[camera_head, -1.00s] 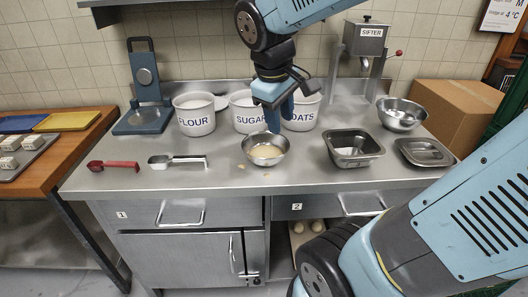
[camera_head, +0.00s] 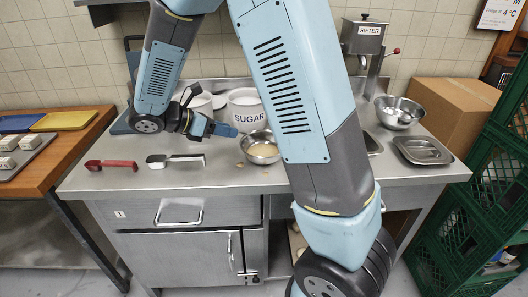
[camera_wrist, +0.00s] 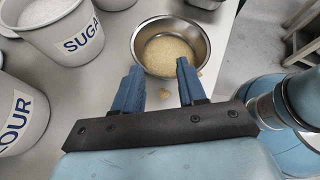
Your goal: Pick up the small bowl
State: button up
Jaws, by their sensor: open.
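The small steel bowl (camera_head: 263,161) stands on the steel worktop in the head view, with pale grainy stuff in it. My arm covers part of its right side. In the wrist view the bowl (camera_wrist: 201,47) lies just past my blue fingertips, with a few crumbs beside it. My gripper (camera_head: 229,130) is left of the bowl, lying nearly level and pointing right towards it. In the wrist view my gripper (camera_wrist: 158,71) is open, with nothing held between its fingers. I cannot tell whether a fingertip touches the rim.
The sugar tub (camera_head: 246,112) stands right behind the bowl, and the flour tub (camera_wrist: 20,115) is left in the wrist view. A red scoop (camera_head: 110,164) and a metal scoop (camera_head: 176,159) lie left.

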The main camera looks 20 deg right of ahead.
jog(key=w+a+f+n+t+h, duration=0.1)
jog(key=w+a+f+n+t, duration=0.1)
jog(key=a+f+n, duration=0.1)
send_near(257, 135)
jog(key=shift+w+d+f, duration=0.1)
jog(key=shift+d+f, duration=0.65)
jog(key=shift+d, duration=0.15)
jog(key=shift+r+x, duration=0.15)
jog(key=shift+x, duration=1.2)
jog(key=shift+r+x, duration=0.1)
jog(key=shift+x, duration=1.2)
jog(key=shift+w, duration=0.2)
jog(key=shift+c, duration=0.4)
grip_shut()
